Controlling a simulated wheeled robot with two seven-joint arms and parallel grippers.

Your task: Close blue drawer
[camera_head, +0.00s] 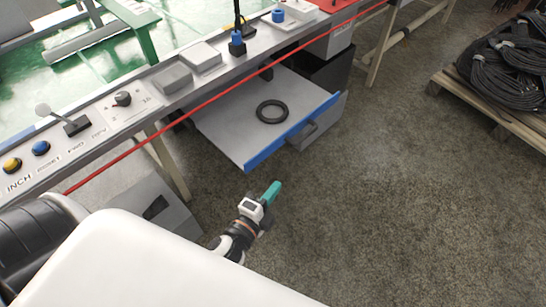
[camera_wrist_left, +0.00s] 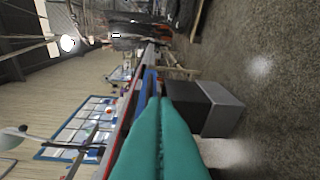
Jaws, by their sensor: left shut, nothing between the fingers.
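The blue drawer (camera_head: 292,133) is pulled out from under the bench in the head view. It has a grey tray, a blue front edge and a dark handle (camera_head: 301,134) on its front. A black ring (camera_head: 272,111) lies in it. My left gripper (camera_head: 273,190) is in front of the drawer's near corner, apart from it. Its teal fingers are shut and empty. In the left wrist view the shut fingers (camera_wrist_left: 160,125) point towards the blue front edge (camera_wrist_left: 149,84). My right gripper is not in view.
The bench's control panel (camera_head: 90,130) has knobs and buttons, and a red cord (camera_head: 210,108) runs along its front. A grey cabinet (camera_head: 322,122) stands under the drawer. A pallet with black hoses (camera_head: 510,65) is at the far right. The floor right of the drawer is clear.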

